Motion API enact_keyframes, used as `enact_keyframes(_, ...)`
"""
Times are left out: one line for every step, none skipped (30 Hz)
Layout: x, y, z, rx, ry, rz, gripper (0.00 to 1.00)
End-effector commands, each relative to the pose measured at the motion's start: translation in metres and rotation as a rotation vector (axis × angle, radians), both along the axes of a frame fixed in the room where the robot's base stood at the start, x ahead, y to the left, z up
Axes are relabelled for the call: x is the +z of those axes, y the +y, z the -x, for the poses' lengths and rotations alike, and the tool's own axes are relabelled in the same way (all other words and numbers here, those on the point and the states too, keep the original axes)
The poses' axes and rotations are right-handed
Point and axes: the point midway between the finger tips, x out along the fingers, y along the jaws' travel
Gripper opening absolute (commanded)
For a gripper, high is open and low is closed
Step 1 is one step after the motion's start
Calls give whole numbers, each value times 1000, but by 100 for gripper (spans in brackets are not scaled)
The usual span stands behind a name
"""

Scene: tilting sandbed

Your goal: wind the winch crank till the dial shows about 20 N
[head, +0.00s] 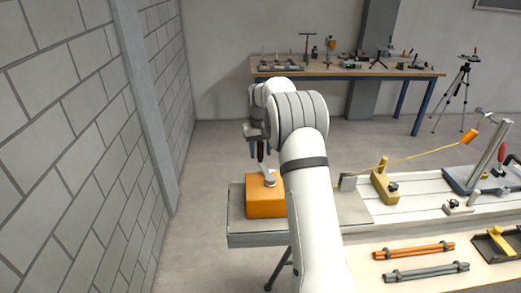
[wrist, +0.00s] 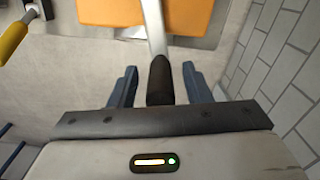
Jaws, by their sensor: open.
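The winch is an orange box (head: 264,202) on the grey end of the bench in the head view; its orange top (wrist: 150,14) shows in the wrist view. Its crank has a silver arm (wrist: 155,30) and a black handle (wrist: 160,80). The handle is between the two spread dark blue fingers of my gripper (wrist: 159,68), with gaps on both sides. In the head view my gripper (head: 256,134) is above the box, partly hidden by my arm. I cannot make out a dial or a reading in either view.
A block wall (head: 60,150) is close on the left. A tool table (head: 345,72) stands behind.

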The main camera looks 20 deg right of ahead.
Motion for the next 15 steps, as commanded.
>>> enact_keyframes(-2,0,0,0,1,0,44)
enact_keyframes(-3,0,0,0,1,0,44)
enact_keyframes(-3,0,0,0,0,0,44)
enact_keyframes(-3,0,0,0,0,0,44)
enact_keyframes(-4,0,0,0,0,0,44)
enact_keyframes(-4,0,0,0,0,0,44)
enact_keyframes(-3,0,0,0,0,0,44)
enact_keyframes(-3,0,0,0,0,0,44)
enact_keyframes(-3,0,0,0,0,0,43)
enact_keyframes(-3,0,0,0,0,0,41)
enact_keyframes(-3,0,0,0,0,0,38)
enact_keyframes(-3,0,0,0,0,0,35)
enact_keyframes(-3,0,0,0,0,0,33)
enact_keyframes(-3,0,0,0,0,0,30)
enact_keyframes(-3,0,0,0,0,0,27)
